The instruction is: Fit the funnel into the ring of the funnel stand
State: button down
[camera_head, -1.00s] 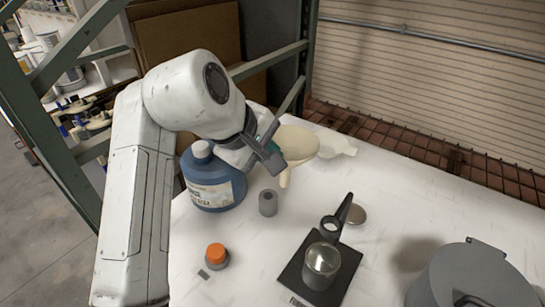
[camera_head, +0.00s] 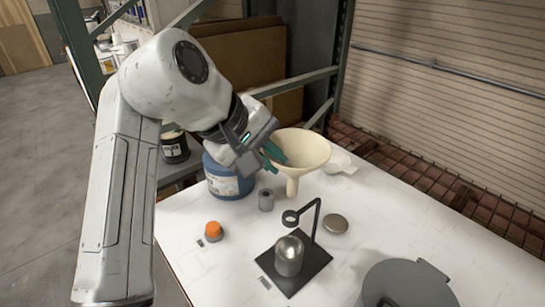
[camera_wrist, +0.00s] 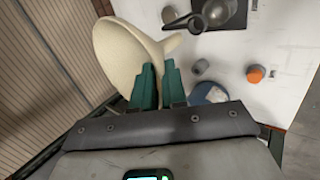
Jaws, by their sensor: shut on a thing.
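A cream funnel (camera_head: 304,150) is upright, wide mouth up and spout down, behind the stand in the head view. My gripper (camera_head: 273,152) is shut on the funnel at its left side. In the wrist view the green fingers of my gripper (camera_wrist: 158,85) overlap the funnel (camera_wrist: 128,48), and the exact contact is partly hidden. The funnel stand has a black base plate (camera_head: 308,274), a bent post and a small dark ring (camera_head: 290,218). The ring is empty, apart from the funnel and nearer the camera. A metal cup (camera_head: 289,254) stands on the base below the ring.
A blue jug (camera_head: 226,182) stands left of the funnel. A large grey pot (camera_head: 405,287) is at front right.

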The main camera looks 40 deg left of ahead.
jog(key=shift+f+n, duration=0.1)
jog(key=shift+n, duration=0.2)
jog(key=shift+f+b, duration=0.85)
jog(key=shift+f, duration=2)
jog(key=shift+p, duration=0.55)
notch_tip(320, 180, down, 7)
jog(key=b, duration=0.1)
jog(key=shift+r, duration=0.2)
dwell(1.3)
jog(key=c, duration=1.1)
grip_release()
jog(key=shift+s+r, duration=0.1)
jog(key=b+v, duration=0.2)
jog(key=v, duration=0.8)
jog(key=shift+s+r+b, duration=0.2)
jog(key=shift+s+b, duration=0.05)
jog(key=shift+b, duration=0.15)
